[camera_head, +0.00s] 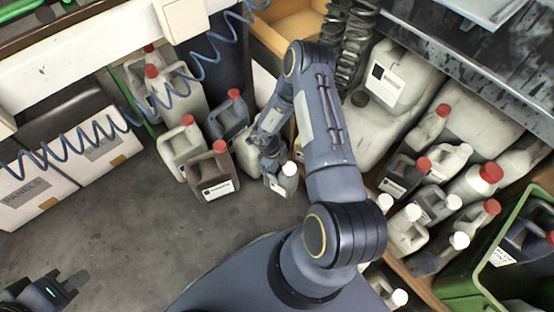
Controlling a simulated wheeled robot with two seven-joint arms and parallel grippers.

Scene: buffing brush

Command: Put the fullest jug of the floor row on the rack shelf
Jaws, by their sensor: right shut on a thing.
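Several jugs stand in a group on the floor: a pale red-capped jug (180,150), a dark brown red-capped jug (214,175), a dark grey-blue jug (229,117) and a pale jug (246,156) partly behind my arm. My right gripper (270,160) is shut on a grey white-capped jug (282,182) at the right end of this group; the grip itself is partly hidden. I cannot tell the fill levels. My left gripper (62,292) is open and empty at the lower left. A grey metal rack shelf (470,52) is at the upper right.
More jugs, such as a white one (449,160), crowd the right side below the shelf. A green crate (470,270) stands at the lower right. White boxes (101,150) are at the left, and a blue coiled hose (110,128) hangs across. The middle floor is clear.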

